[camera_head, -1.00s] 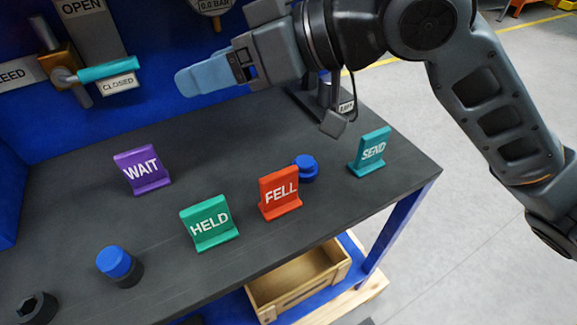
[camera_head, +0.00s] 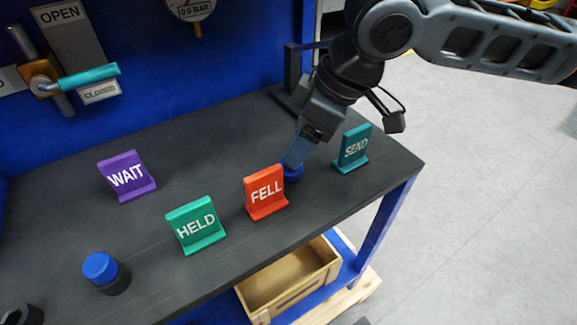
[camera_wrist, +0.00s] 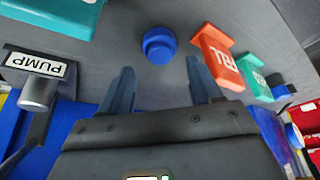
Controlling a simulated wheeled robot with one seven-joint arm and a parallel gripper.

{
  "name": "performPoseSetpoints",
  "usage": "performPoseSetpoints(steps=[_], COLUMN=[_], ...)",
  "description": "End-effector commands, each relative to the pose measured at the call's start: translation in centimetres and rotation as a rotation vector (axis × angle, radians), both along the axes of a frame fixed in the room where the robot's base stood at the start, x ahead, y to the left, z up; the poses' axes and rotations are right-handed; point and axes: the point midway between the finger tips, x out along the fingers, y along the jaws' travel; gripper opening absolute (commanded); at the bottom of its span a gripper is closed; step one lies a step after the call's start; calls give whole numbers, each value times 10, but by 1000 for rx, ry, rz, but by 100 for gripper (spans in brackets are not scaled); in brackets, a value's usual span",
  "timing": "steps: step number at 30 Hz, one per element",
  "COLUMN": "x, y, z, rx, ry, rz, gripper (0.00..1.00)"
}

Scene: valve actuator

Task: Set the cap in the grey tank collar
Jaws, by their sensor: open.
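A blue cap (camera_head: 293,173) stands on the dark bench just behind the red FELL sign, which partly hides it in the head view. It shows whole in the wrist view (camera_wrist: 158,42), round with a wider lower rim. My gripper (camera_head: 291,163) points down at the cap. In the wrist view its two fingers (camera_wrist: 160,66) are apart and empty, with the cap ahead, a little beyond the tips. A dark collar with a shaped opening (camera_head: 22,312) is cut off at the lower left. I cannot tell if it is the grey tank collar.
Close by stand the red FELL sign (camera_head: 266,190) and the teal SEND sign (camera_head: 353,148). The green HELD sign (camera_head: 196,224), purple WAIT sign (camera_head: 127,175) and a blue-topped dark cylinder (camera_head: 106,272) are further left. A PUMP label (camera_wrist: 35,64) is on a dark stand.

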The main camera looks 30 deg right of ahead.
Motion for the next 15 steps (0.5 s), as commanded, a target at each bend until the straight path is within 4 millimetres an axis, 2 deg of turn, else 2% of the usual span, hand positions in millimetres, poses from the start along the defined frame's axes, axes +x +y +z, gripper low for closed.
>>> performPoseSetpoints(steps=[9,15], x=[9,11], y=[10,11], z=[-40,-45], rx=[1,1], ry=[1,-2], rz=[3,2], gripper=[64,64])
